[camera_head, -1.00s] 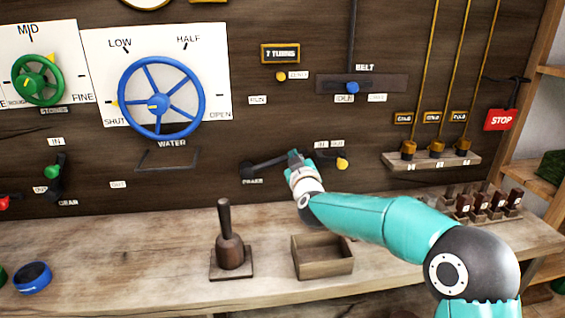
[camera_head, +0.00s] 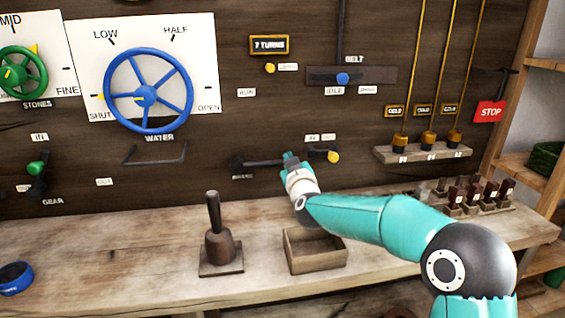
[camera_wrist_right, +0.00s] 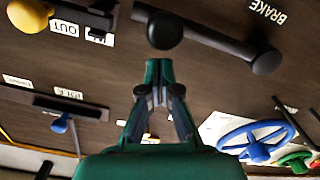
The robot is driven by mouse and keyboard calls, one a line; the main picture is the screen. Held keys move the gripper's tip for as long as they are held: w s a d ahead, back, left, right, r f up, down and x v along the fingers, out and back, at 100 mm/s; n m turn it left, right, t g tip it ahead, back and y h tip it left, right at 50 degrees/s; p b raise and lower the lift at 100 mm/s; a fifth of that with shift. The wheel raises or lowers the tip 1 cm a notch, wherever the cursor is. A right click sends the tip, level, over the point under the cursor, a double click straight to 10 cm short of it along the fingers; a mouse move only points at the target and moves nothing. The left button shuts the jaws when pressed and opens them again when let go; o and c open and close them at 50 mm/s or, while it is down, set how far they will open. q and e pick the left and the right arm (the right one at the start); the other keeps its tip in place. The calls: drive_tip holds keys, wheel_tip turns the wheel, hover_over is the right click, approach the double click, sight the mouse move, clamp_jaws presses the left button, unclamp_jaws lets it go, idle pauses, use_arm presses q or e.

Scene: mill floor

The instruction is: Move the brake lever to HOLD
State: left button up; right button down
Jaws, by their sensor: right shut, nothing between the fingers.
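The brake lever (camera_head: 262,162) is a dark bar on the wooden wall, pivoted at its left end and lying near level toward the right. In the right wrist view the bar (camera_wrist_right: 210,38) runs from its pivot to a round dark knob (camera_wrist_right: 165,30). My right gripper (camera_head: 290,157) is at the lever's free end. Its closed, empty fingers (camera_wrist_right: 158,70) point at the knob; I cannot tell whether they touch it. The BRAKE label (camera_wrist_right: 267,12) is beside the pivot. A RUN label (camera_head: 246,92) is above the pivot; no HOLD label is readable. My left gripper is out of view.
A yellow-knobbed lever (camera_head: 333,157) with IN and OUT labels is just right of my gripper. The blue water wheel (camera_head: 148,91) is to the left. On the bench (camera_head: 120,262) stand a mallet-like tool (camera_head: 220,243) and an open wooden box (camera_head: 315,252).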

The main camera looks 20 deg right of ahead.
drive_tip(key=shift+r, duration=0.1)
drive_tip(key=s+a+r+p, duration=0.1)
drive_tip(key=s, duration=0.4)
drive_tip(key=s+a+r+p, duration=0.1)
drive_tip(key=s+a+r, duration=0.1)
drive_tip(key=s, duration=0.3)
drive_tip(key=shift+s+r, duration=0.25)
drive_tip(key=shift+r, duration=0.05)
